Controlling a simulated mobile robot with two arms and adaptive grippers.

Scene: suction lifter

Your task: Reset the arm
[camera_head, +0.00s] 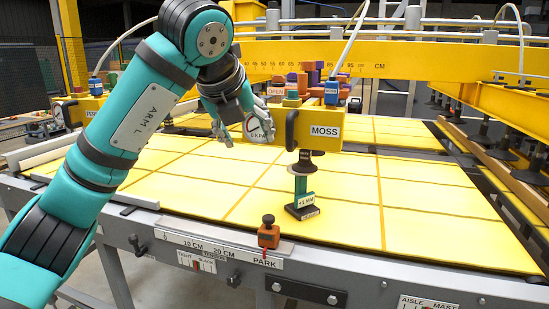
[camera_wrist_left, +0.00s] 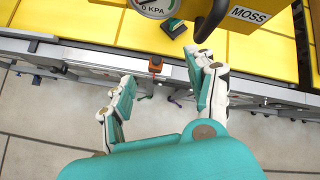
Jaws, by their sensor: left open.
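My teal left arm (camera_head: 150,110), lettered ARM L, reaches up from the lower left and over the yellow table in the head view. Its left gripper (camera_head: 243,130) hangs down beside the gauge, left of the yellow MOSS block (camera_head: 318,128). In the left wrist view the left gripper (camera_wrist_left: 160,70) is open, with nothing between its fingers. The MOSS block also shows in the left wrist view (camera_wrist_left: 245,35), beyond the fingers. I cannot tell whether the fingers touch the block or gauge. My right gripper is in neither view.
A suction cup (camera_head: 305,165) hangs under the block above a green piece marked +1 MM (camera_head: 303,200). An orange slider (camera_head: 268,235) stands at PARK on the front rail. A yellow beam (camera_head: 400,62) crosses behind. The yellow panel surface (camera_head: 420,220) at right is clear.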

